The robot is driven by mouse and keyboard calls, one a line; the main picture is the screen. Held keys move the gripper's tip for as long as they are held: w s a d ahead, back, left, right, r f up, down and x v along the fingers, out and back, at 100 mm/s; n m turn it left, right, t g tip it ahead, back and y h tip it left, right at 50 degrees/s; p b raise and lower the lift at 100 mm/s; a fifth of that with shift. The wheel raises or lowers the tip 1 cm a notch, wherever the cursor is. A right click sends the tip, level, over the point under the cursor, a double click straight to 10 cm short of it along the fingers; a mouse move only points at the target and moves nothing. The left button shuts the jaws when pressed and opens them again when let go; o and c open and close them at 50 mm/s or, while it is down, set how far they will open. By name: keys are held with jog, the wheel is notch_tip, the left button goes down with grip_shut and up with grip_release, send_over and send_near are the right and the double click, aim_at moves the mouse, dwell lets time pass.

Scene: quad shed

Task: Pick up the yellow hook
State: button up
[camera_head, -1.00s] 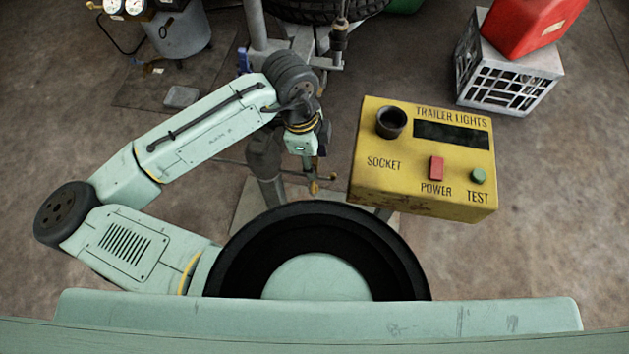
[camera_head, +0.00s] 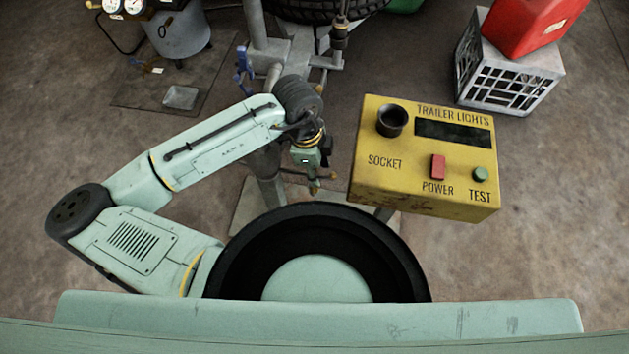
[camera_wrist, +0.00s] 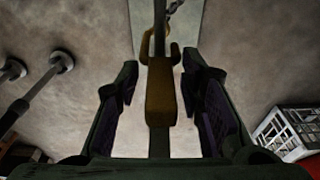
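The yellow hook (camera_wrist: 161,95) shows in the wrist view, dark mustard in colour, in line with a grey upright bar. It stands between the two dark fingers of my gripper (camera_wrist: 160,78), with a visible gap on each side. My gripper is open around it, and neither finger appears to touch it. In the head view my gripper (camera_head: 308,163) points down, left of the yellow trailer lights box. A small brass-yellow piece (camera_head: 314,187) shows just below it; I cannot tell whether it is the hook. My arm hides much of the stand there.
The yellow trailer lights box (camera_head: 425,160) stands close to the right of my gripper. A grey crate (camera_head: 510,75) carries a red can (camera_head: 530,22) at the back right. A tyre (camera_head: 325,8) is at the back. Open floor lies at the far right.

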jog(key=c, duration=0.4)
jog(key=shift+r, duration=0.15)
jog(key=shift+c, duration=0.2)
